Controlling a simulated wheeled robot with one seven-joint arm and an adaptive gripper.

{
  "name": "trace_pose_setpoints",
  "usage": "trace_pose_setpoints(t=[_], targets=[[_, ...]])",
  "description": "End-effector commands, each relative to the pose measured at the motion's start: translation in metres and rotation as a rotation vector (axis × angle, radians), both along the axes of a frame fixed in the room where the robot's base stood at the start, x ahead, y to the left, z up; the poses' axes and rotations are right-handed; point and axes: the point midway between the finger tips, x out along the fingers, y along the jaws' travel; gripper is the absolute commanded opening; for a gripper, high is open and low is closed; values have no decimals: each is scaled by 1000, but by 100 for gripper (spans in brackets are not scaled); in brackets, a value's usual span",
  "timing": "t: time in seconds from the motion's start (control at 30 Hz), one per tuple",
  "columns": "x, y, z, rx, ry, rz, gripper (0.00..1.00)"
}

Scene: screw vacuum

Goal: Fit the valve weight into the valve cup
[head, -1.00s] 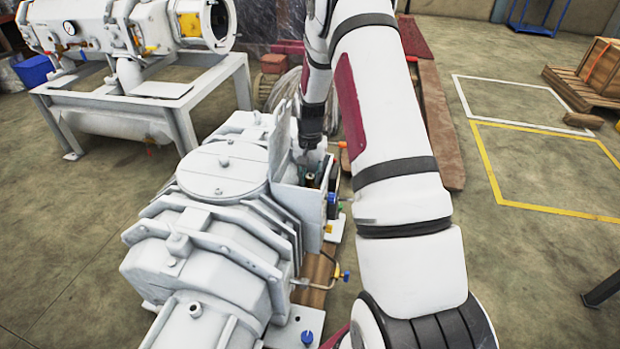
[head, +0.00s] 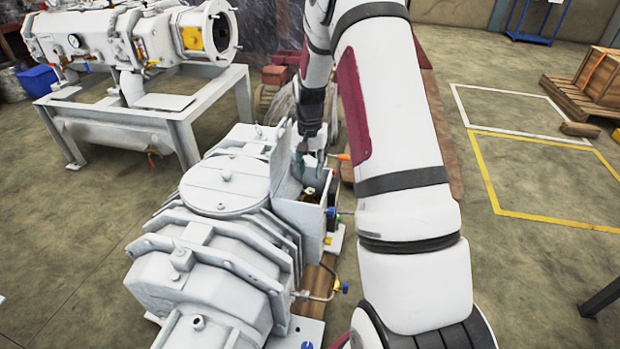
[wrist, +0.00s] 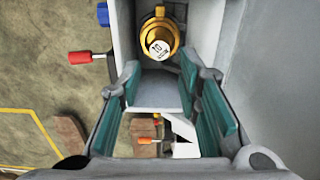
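A brass round part (wrist: 160,38) sits upright inside the open white valve box in the wrist view. A pale disc marked "10" shows on its top. In the head view it is a small brass spot (head: 309,193) in the box, partly hidden. I cannot tell whether it is the weight, the cup or both together. My gripper (wrist: 163,88) is open, its two teal pads apart with nothing held between them. In the head view my gripper (head: 310,162) hangs over the far side of the box opening, apart from the brass part.
The raised box lid (head: 281,155) stands close to the left of my gripper. A red-handled valve (wrist: 82,57) and a blue knob (wrist: 102,14) stick out from the box side. The large white pump (head: 200,270) fills the near left. Open floor lies to the right.

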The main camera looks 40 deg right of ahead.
Motion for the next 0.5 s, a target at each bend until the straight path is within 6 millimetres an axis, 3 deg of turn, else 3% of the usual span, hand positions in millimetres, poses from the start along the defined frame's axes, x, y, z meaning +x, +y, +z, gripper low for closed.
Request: trace_pose_setpoints(t=[0.1, 0.33, 0.5], targets=[[0, 0, 19, 0, -1, -1, 31], [-1, 5, 39, 0, -3, 10, 31], [-16, 38, 90, -1, -10, 89, 31]])
